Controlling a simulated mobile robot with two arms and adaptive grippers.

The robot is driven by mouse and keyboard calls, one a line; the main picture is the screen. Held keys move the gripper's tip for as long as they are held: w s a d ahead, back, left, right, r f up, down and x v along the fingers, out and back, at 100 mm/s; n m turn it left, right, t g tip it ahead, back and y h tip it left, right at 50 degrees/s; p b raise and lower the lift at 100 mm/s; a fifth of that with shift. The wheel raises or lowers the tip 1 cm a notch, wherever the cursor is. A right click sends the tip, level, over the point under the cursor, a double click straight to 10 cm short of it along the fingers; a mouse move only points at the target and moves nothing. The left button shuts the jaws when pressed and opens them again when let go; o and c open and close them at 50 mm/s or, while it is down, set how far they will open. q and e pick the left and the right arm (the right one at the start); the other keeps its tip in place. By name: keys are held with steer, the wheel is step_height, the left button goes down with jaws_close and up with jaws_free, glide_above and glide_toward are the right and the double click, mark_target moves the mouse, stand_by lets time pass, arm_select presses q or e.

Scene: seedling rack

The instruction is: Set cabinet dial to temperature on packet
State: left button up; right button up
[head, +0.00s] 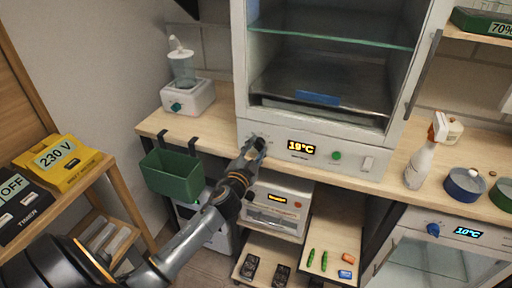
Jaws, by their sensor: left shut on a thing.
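The white cabinet (340,166) stands on the wooden counter, with a glass shelf inside. Its amber display (301,147) appears to read 19°C. My left gripper (257,144) is at the cabinet's front panel, left of the display, shut on the cabinet dial. The fingers mostly hide the dial, so its pointer cannot be read. I cannot make out a seed packet with a temperature in this view. My right gripper is not in view.
A green bin (172,176) hangs on the counter edge below left of my gripper. A green knob (336,155) and a white switch (367,163) sit right of the display. A spray bottle (424,158) stands at right. A second unit (440,245) shows 10°C.

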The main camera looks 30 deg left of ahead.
arm_select(q)
steer(key=m+p, duration=0.1)
steer(key=m, duration=0.5)
steer(key=shift+m, duration=0.4)
stand_by(0.3)
steer(key=o, duration=1.1)
steer(key=shift+o, duration=0.2)
steer(key=v, duration=1.2)
steer(key=shift+d, duration=0.1)
